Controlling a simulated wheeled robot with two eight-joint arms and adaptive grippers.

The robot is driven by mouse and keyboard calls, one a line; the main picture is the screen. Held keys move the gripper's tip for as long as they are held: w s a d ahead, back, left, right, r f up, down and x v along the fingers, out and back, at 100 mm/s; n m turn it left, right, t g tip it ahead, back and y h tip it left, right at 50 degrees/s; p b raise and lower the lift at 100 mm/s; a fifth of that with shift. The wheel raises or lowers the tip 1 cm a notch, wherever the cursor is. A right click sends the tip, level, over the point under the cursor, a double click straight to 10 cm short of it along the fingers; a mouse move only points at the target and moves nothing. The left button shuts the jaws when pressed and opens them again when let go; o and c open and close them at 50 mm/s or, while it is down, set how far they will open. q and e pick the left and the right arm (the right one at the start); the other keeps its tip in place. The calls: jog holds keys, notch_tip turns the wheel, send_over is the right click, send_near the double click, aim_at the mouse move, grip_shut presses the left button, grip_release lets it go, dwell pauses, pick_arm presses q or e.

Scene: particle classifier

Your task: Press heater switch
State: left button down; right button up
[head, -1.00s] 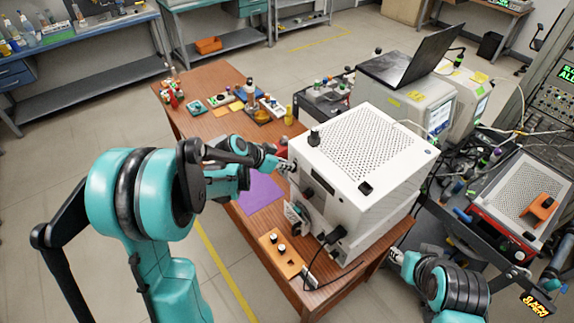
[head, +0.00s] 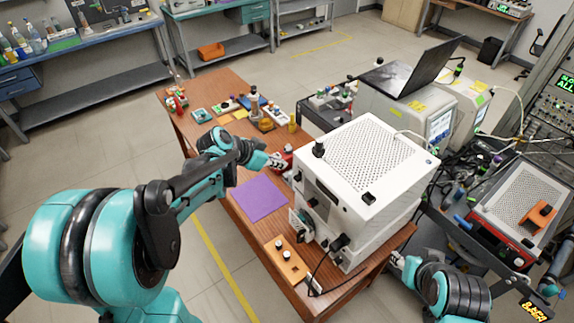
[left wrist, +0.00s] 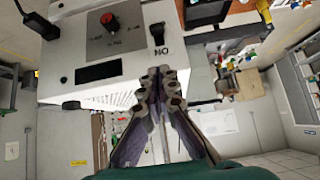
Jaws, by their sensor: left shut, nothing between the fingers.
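The white box with a perforated top (head: 372,150) stands on the wooden table. In the left wrist view its front panel (left wrist: 95,42) shows upside down, with a red knob (left wrist: 109,21) and a black switch (left wrist: 157,34) marked ON. No heater label is readable. My left gripper (head: 279,161) is shut and empty, just left of the box's front face. In the left wrist view its fingertips (left wrist: 162,76) lie just below the switch in the picture; contact cannot be told. My right gripper (head: 396,260) is low beside the table's right edge, partly shown.
A purple mat (head: 260,198) lies below the left gripper. An orange plate with knobs (head: 287,262) is at the table's front. Small lab items stand at the table's back. A black cable (head: 322,261) hangs from the box's front.

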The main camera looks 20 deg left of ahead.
pick_arm(q)
jog(key=shift+v, duration=1.15)
jog(key=shift+a+f, duration=0.1)
jog(key=shift+a, duration=0.05)
jog(key=s+d+f+n+y+b, duration=0.3)
jog(key=s+f+n+y+b, duration=0.2)
jog(key=s+f+b, duration=1.1)
jog(key=s+n, duration=0.2)
jog(key=s, duration=0.2)
jog(key=shift+s+f+n+y+b, duration=0.3)
jog(key=shift+s+b, duration=0.05)
jog(key=shift+b, duration=0.05)
